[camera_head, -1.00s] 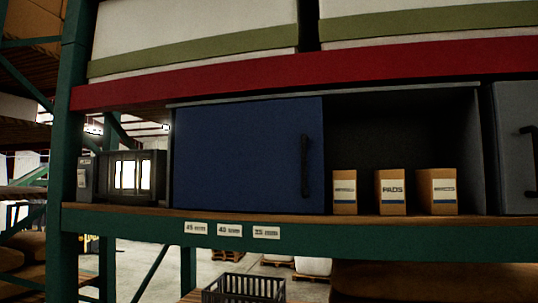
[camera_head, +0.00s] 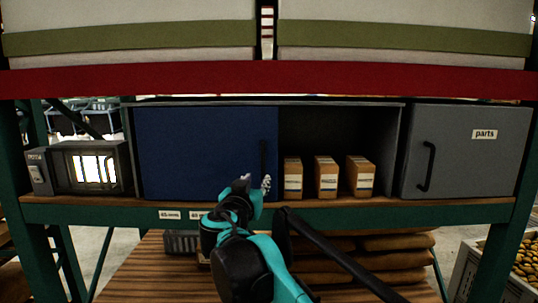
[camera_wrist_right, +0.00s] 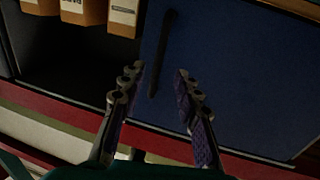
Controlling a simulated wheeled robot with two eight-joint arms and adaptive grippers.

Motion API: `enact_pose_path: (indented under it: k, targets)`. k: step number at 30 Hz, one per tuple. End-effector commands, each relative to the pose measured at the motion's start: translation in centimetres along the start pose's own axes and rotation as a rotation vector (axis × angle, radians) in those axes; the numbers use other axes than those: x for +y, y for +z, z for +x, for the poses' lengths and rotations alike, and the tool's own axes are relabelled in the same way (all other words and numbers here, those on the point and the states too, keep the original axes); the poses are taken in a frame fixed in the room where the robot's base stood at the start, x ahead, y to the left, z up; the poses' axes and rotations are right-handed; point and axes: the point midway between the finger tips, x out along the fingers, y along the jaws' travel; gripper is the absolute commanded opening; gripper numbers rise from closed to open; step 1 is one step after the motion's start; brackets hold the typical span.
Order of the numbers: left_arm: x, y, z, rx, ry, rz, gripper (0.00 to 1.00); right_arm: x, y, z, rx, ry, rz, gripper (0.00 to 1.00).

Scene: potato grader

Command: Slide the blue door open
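The blue door (camera_head: 205,150) covers the left part of a grey cabinet on the shelf. Its right part stands uncovered, with a dark interior. A black vertical handle (camera_head: 264,160) is near the door's right edge. My right gripper (camera_head: 257,184) is in front of the door's lower right corner, just below the handle. In the right wrist view its two fingers (camera_wrist_right: 158,85) are spread apart, with the handle (camera_wrist_right: 162,52) ahead of and between their tips. Nothing is between the finger pads, and I see no contact. My left gripper is not in view.
Several small cartons (camera_head: 326,178) stand in the uncovered part, right of the handle. A grey parts cabinet (camera_head: 466,150) is at the right and a small lit device (camera_head: 92,168) at the left. A red beam (camera_head: 200,80) runs above. A shelf edge (camera_head: 400,211) runs below.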

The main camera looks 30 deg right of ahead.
Motion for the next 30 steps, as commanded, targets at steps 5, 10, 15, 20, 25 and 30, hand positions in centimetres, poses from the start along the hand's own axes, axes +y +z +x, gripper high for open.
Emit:
enact_pose_path:
  k: [5, 10, 15, 20, 25, 30]
  targets:
    - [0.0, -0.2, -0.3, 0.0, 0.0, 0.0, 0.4, -0.1, -0.8, 1.5, 0.014, 0.001, 0.006, 0.33]
    - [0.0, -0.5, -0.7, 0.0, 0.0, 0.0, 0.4, -0.1, -0.7, 4.4, 0.013, 0.001, 0.005, 0.33]
    - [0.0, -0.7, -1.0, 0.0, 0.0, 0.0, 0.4, -0.1, -0.8, 6.8, 0.012, 0.0, 0.005, 0.33]
    - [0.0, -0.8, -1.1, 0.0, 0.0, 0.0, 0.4, -0.1, -0.7, 7.8, 0.012, -0.001, 0.005, 0.33]
    - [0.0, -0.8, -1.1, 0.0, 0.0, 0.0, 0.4, -0.2, -0.6, 7.9, 0.012, -0.002, 0.004, 0.33]
    - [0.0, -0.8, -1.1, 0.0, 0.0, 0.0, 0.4, -0.1, -0.6, 7.9, 0.012, -0.002, 0.005, 0.12]
